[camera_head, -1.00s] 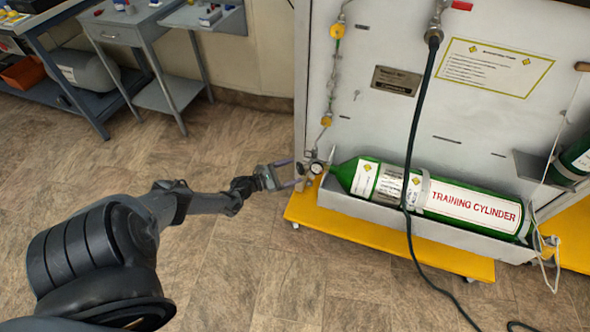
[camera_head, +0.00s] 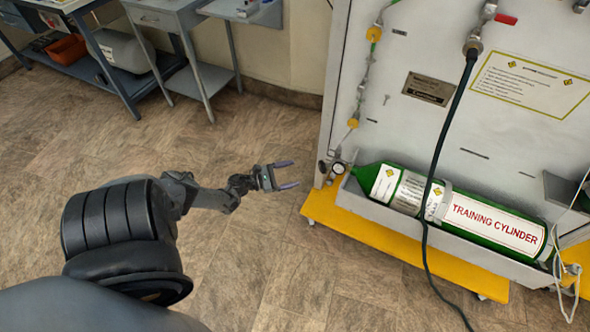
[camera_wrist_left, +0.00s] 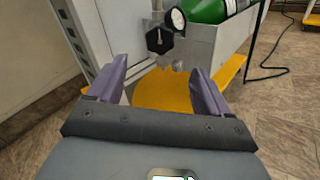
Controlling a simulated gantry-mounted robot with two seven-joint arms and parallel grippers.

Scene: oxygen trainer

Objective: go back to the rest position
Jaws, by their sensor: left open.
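My left gripper (camera_head: 286,175) is open and empty over the floor, left of the trainer's yellow base (camera_head: 375,236) and apart from it. In the left wrist view its two purple fingers (camera_wrist_left: 160,90) stand wide apart with nothing between them. Beyond the fingertips are a dark valve knob and a round gauge (camera_wrist_left: 178,19) beside the green cylinder (camera_wrist_left: 205,8). In the head view the green training cylinder (camera_head: 495,226) lies in its grey tray, with the gauge (camera_head: 338,168) at its left end. My right gripper is not in view.
The white trainer panel (camera_head: 400,130) stands at the right, with a black hose (camera_head: 447,130) hanging down in front of the cylinder. A grey side table (camera_head: 165,20) and a workbench (camera_head: 45,15) stand at the back left. The brown floor around my left arm is clear.

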